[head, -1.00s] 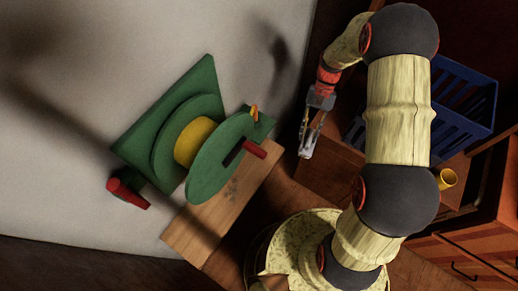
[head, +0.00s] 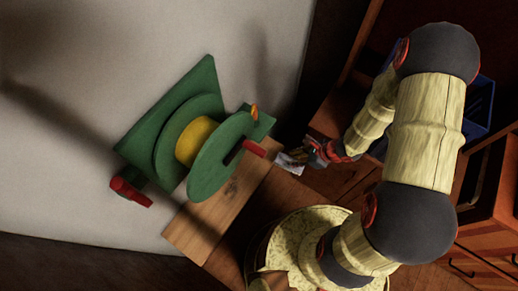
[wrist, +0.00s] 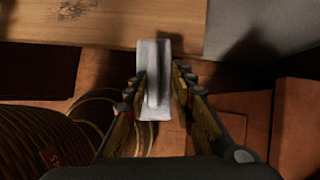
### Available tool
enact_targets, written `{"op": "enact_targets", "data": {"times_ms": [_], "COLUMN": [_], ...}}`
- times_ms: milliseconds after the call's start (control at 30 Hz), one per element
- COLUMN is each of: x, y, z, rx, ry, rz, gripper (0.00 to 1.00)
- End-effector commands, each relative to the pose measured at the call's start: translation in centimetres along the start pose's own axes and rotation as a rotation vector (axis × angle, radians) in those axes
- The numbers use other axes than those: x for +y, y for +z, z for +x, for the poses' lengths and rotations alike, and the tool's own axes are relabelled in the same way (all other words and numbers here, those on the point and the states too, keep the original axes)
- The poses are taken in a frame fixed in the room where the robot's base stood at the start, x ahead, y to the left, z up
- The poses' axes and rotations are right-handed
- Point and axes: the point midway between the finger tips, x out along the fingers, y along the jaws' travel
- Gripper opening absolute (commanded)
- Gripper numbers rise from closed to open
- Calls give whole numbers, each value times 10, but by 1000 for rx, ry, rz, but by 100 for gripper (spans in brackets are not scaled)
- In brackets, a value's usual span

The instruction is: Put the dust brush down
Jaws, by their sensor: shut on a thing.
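The dust brush (wrist: 153,58) shows in the wrist view as a pale grey, narrow block with a raised ridge along it. My gripper (wrist: 159,88) is shut on it, with one finger on each side. Its far end overlaps the edge of a wooden board (wrist: 95,28) in this view; I cannot tell whether it touches. In the head view the brush (head: 290,163) is a small pale shape at the tip of my gripper (head: 306,156), just right of the board (head: 205,228). Its bristles cannot be made out.
A green reel-like device (head: 215,160) with a yellow core (head: 193,142) and red handles stands beside the board, close to my gripper. A blue crate (head: 482,103) is behind my arm. Wooden drawers (head: 480,250) stand at the right.

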Motion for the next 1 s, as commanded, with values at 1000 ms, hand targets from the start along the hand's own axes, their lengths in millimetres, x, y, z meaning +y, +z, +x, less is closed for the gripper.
{"op": "enact_targets", "data": {"times_ms": [1000], "x": [-24], "y": [76], "z": [72], "rx": [-2], "ry": [-74], "rz": [110], "gripper": [5]}}
